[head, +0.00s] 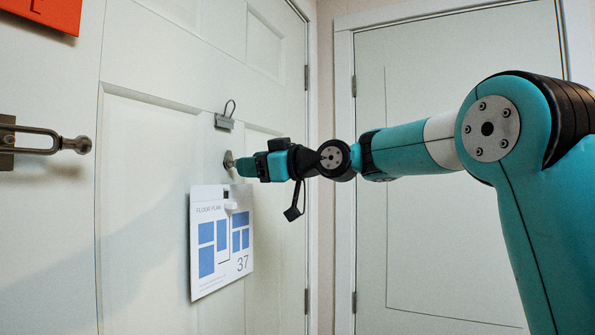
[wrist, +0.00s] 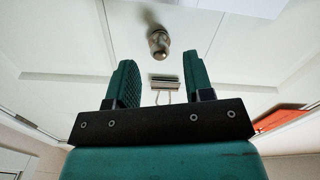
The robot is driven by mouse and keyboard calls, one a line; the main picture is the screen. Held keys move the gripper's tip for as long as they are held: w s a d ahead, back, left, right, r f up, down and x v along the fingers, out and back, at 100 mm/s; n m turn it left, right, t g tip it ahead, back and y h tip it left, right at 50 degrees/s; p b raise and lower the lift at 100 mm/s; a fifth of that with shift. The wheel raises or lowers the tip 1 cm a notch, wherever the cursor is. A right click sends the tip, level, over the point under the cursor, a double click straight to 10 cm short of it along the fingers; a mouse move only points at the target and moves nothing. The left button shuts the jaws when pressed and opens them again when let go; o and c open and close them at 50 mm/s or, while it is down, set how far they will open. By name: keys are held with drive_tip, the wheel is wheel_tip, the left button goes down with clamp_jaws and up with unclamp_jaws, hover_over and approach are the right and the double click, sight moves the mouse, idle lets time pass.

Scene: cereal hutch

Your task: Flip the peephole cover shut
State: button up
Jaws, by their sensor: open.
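The metal peephole fitting (head: 229,159) is on the white panelled door, just left of my fingertips in the head view. In the wrist view the peephole fitting (wrist: 158,43) is a short, shiny metal piece just beyond the gap between my fingers. I cannot make out its cover as a separate part, or how far it is swung. My gripper (head: 241,167) points at the door and is close to the fitting. In the wrist view my gripper (wrist: 160,64) is open, with nothing held between its fingers. I cannot tell whether a finger touches the fitting.
A metal clip with a wire loop (head: 225,118) is above the peephole; the clip (wrist: 166,84) also shows between my fingers in the wrist view. A floor plan card (head: 222,262) hangs just below. A door handle (head: 45,140) and orange sign (head: 45,12) are left.

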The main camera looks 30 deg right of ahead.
drive_tip(key=b+v, duration=0.4)
drive_tip(key=v, duration=0.9)
drive_tip(key=shift+s+d, duration=0.25)
drive_tip(key=shift+s, duration=0.1)
drive_tip(key=s+a+f+m+g+h, duration=0.1)
drive_tip(key=s+a+f+g, duration=0.2)
drive_tip(key=a+f, duration=0.5)
drive_tip(key=s+a+f+m+g+h, duration=0.15)
drive_tip(key=a+f+g, duration=0.3)
drive_tip(key=f, duration=0.55)
drive_tip(key=s+a+f+g+h, duration=0.1)
drive_tip(key=s+f+g+h, duration=0.1)
drive_tip(key=s+f, duration=0.6)
drive_tip(key=s+a+f+g+h, duration=0.2)
drive_tip(key=s+f+g, duration=0.3)
drive_tip(key=s+f, duration=0.4)
drive_tip(key=s+m, duration=0.1)
drive_tip(key=s, duration=0.2)
drive_tip(key=shift+s+f, duration=0.35)
drive_tip(key=shift+a, duration=0.1)
